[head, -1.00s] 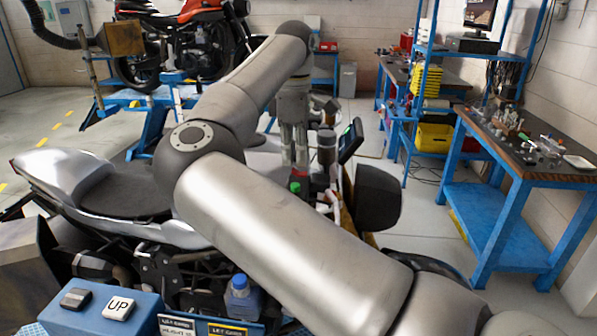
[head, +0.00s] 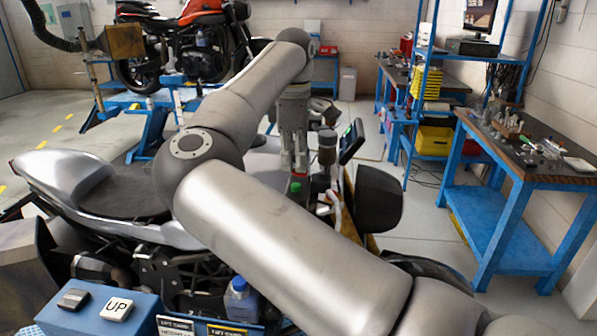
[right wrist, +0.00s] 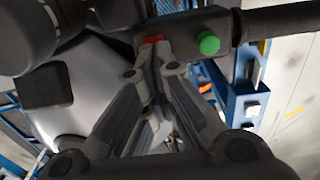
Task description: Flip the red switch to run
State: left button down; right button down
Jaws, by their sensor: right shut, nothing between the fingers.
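The red switch (right wrist: 152,39) is a small red piece on a dark handlebar housing (right wrist: 180,30) in the right wrist view. A round green button (right wrist: 208,43) sits to its right on the same housing; it also shows in the head view (head: 296,187). My right gripper (right wrist: 152,68) is shut and empty, with its fingertips just below the red switch in the wrist view. Whether they touch it I cannot tell. In the head view the right gripper (head: 293,165) points down just above the green button. My left gripper is not in view.
The silver motorcycle (head: 75,180) stands under my right arm. A small display (head: 351,140) and a dark rounded part (head: 379,198) are close right of the gripper. A blue workbench (head: 510,210) stands at right. A box with an UP button (head: 117,308) is at lower left.

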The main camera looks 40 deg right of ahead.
jog(key=shift+f, duration=0.25)
jog(key=shift+s+r, duration=0.1)
jog(key=shift+r, duration=0.05)
jog(key=r+p, duration=0.2)
jog(key=shift+d+r, duration=0.2)
jog(key=shift+r, duration=0.1)
jog(key=shift+a+r+p, duration=0.1)
jog(key=shift+r+p, duration=1.65)
jog(key=shift+r, duration=0.45)
jog(key=shift+f, duration=0.1)
